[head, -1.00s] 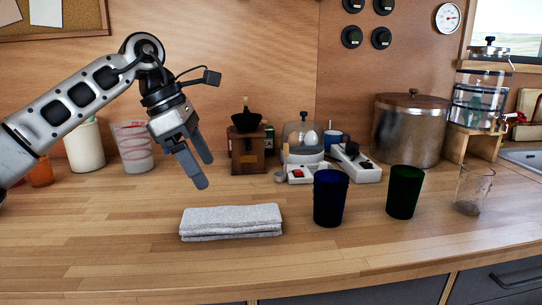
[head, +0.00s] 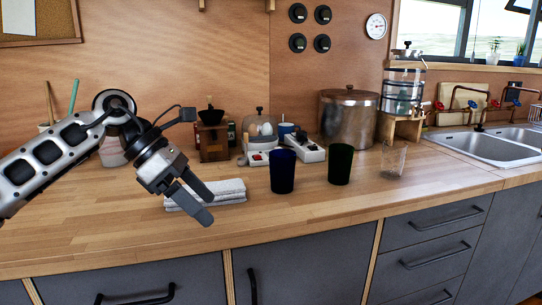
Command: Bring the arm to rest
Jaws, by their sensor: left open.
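My left gripper (head: 206,205) comes in from the left with its fingers pointing down and right. Its two fingers are apart and nothing is between them. In the picture the fingers overlap the folded white towel (head: 228,191) on the wooden counter; I cannot tell how far above it they are. My left arm (head: 45,155) hangs over the left part of the counter. My right gripper is not in view.
A blue cup (head: 282,172), a green cup (head: 340,164) and a clear glass (head: 393,160) stand right of the towel. Behind are a coffee grinder (head: 212,140), a power strip (head: 305,147) and a metal pot (head: 348,120). The front counter (head: 300,208) is bare.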

